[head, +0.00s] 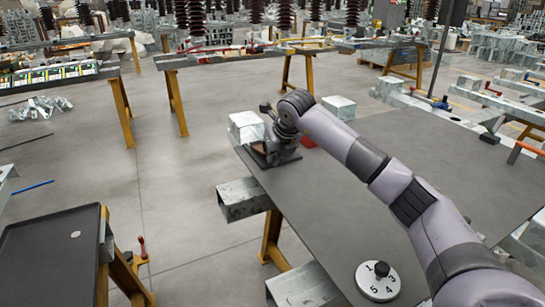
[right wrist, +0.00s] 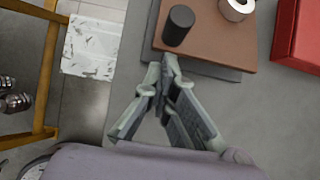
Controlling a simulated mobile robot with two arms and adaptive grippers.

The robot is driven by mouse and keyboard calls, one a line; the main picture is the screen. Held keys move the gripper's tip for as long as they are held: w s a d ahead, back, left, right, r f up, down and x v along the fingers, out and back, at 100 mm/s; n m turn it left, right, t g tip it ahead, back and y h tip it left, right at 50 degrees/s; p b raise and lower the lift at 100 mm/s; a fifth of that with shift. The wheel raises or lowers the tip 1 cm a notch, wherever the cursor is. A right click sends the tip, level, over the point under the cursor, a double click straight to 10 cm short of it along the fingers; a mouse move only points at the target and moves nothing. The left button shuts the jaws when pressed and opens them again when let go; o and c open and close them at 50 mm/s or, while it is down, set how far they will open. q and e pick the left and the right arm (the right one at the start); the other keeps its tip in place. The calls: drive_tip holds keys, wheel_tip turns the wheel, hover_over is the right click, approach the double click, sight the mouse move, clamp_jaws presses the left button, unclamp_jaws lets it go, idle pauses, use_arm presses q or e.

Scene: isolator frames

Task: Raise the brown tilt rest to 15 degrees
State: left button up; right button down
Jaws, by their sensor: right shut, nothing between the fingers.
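The brown tilt rest (right wrist: 218,42) shows in the right wrist view as a flat brown plate over a dark base plate (right wrist: 205,68). A black cylinder (right wrist: 178,26) and a pale metal ring (right wrist: 237,8) are on the brown plate. My right gripper (right wrist: 166,68) is shut and empty, its tips at the near edge of the dark base; whether they touch it I cannot tell. In the head view my right gripper (head: 272,148) is over the table's far left corner and hides most of the rest. My left gripper is not in view.
A red box (right wrist: 299,35) stands right of the rest. The grey table (head: 400,150) is mostly clear. A numbered white dial (head: 378,281) with a black knob is at its near edge. Galvanised metal blocks (head: 246,127) stand by the far corner. A dark tray (head: 45,260) is at left.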

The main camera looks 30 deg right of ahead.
sight(289, 159)
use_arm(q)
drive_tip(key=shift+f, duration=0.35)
use_arm(e)
drive_tip(key=shift+w, duration=0.15)
